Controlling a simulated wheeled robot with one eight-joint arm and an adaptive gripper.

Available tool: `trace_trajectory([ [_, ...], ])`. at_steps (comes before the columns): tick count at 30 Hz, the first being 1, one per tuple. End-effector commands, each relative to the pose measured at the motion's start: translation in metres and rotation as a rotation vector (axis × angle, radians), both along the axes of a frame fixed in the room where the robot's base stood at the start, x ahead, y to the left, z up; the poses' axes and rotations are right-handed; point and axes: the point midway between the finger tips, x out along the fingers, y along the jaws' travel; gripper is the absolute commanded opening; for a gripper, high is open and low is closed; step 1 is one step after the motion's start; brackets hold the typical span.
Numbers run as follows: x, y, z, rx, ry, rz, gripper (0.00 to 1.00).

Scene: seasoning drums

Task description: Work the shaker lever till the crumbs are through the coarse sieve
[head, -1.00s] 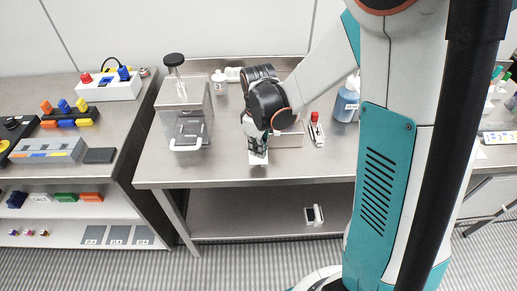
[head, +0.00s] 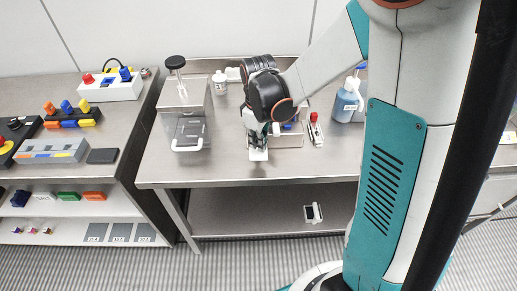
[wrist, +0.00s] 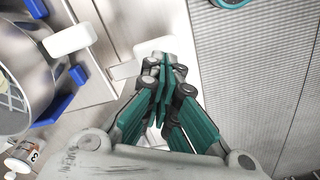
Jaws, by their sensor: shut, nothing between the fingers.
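My gripper (head: 259,153) points down near the front edge of the steel table, its fingers together and empty. In the wrist view its fingertips (wrist: 158,62) are over or beside a white lever-like piece (wrist: 126,70); I cannot tell whether they touch. The pale end of this piece (head: 258,156) shows below the fingers in the head view. To the left in the wrist view is a round metal drum (wrist: 32,68) with blue clips, a white knob (wrist: 70,40) and a patch of mesh, possibly a sieve. My wrist hides most of the drum in the head view. I cannot make out crumbs.
A clear box (head: 184,125) with a black knob stands left of my gripper. A blue bottle (head: 347,103) and a red-topped item (head: 314,128) are to the right, a white bottle (head: 220,83) behind. The table front between box and gripper is clear.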

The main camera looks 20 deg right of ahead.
Motion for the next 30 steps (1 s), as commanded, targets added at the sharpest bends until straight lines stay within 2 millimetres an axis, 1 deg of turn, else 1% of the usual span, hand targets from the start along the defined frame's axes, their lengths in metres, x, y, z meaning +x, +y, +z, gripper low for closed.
trace_trajectory([
  [5, 0.0, 0.0, 0.005, 0.0, 0.0, 0.0, 0.0],
  [18, 0.0, 0.0, 0.045, 0.0, 0.0, 0.0, 0.0],
  [21, 0.0, 0.0, 0.051, 0.0, 0.0, 0.0, 0.0],
  [30, 0.0, 0.0, 0.05, 0.0, 0.0, 0.0, 0.0],
])
